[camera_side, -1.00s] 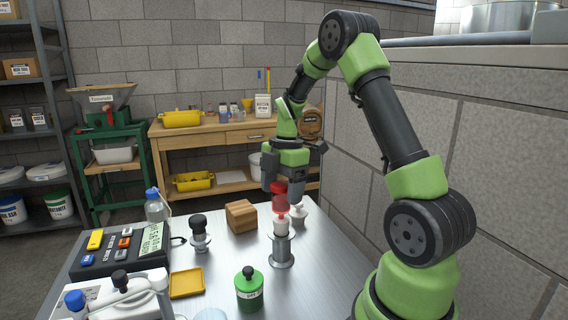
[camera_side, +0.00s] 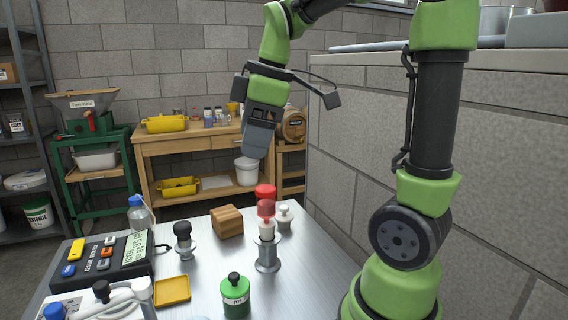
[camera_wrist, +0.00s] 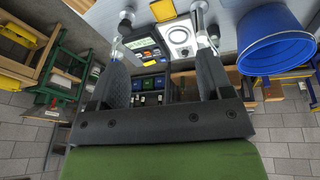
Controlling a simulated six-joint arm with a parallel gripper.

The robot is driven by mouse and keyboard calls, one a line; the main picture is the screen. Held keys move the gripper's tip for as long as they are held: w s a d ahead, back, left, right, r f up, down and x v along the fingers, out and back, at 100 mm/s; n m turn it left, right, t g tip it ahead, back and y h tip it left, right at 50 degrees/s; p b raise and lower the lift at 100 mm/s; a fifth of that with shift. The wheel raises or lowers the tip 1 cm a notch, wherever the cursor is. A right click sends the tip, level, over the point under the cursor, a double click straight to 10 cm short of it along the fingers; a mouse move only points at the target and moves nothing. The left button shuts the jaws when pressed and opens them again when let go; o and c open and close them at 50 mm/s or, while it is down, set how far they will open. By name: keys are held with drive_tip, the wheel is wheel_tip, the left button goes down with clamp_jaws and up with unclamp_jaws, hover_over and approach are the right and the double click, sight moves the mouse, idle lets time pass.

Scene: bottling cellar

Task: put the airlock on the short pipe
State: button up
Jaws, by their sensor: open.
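The airlock (camera_side: 266,208), red with a white lower part, stands upright on top of a flanged metal pipe (camera_side: 268,255) that I take for the short pipe. Its white part meets the pipe's top; how deep it sits I cannot tell. My gripper (camera_side: 257,142) is high above and behind it in the side view, clear of it. In the wrist view my gripper (camera_wrist: 162,58) has its two dark fingers wide apart, with nothing held between them. I cannot make out the airlock in the wrist view.
A white stopper-like piece (camera_side: 284,217) stands close behind the pipe. A grey wall borders the right.

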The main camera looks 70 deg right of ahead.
drive_tip(key=s+a+f+m+t+y, duration=0.1)
drive_tip(key=s+a+m+t, duration=0.3)
drive_tip(key=s+a+m, duration=0.5)
drive_tip(key=shift+a+m, duration=0.25)
drive_tip(key=shift+m, duration=0.45)
